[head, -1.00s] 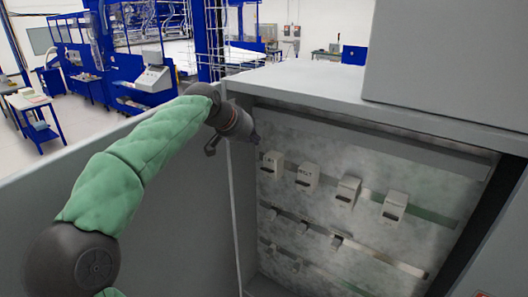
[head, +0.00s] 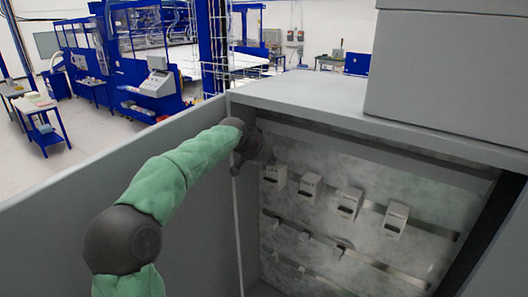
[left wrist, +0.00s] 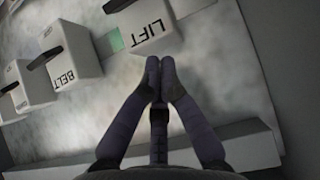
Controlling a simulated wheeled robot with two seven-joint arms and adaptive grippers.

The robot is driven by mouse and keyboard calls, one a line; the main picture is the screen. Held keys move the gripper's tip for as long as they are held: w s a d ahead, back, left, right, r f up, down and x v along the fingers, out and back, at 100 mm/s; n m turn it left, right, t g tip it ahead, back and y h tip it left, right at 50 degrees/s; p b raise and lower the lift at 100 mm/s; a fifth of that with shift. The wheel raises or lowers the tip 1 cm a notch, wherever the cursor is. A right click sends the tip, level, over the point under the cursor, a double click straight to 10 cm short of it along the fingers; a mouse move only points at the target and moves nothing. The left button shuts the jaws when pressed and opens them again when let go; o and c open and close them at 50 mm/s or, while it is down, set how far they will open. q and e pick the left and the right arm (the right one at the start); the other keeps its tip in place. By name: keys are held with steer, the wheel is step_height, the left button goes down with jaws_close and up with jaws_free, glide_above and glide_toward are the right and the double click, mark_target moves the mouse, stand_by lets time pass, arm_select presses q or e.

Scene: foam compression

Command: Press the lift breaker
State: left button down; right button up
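The lift breaker is a pale block marked LIFT (left wrist: 140,27) with a black lever, at the top of the left wrist view. In the head view it is the leftmost block (head: 273,176) of the top row in the open grey cabinet. My left gripper (head: 270,160) is at the upper left of the cabinet opening, close to this block and partly over its top. In the left wrist view the gripper's two fingertips (left wrist: 160,65) are together, with nothing between them, just beside the LIFT lettering. I cannot tell whether they touch the block. My right gripper is in neither view.
The breaker marked BELT (left wrist: 75,62) sits beside the lift breaker, and more blocks (head: 395,219) follow along the same rail. Lower rails carry smaller parts. The cabinet's left panel (head: 120,180) stands beside my left arm. A grey box (head: 450,70) sits on the cabinet top.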

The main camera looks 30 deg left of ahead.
mark_target(270, 180)
arm_select(q)
steer(key=s+f, duration=0.2)
steer(key=f, duration=0.1)
steer(key=shift+a, duration=0.1)
steer(key=shift+f, duration=0.3)
steer(key=shift+w, duration=0.1)
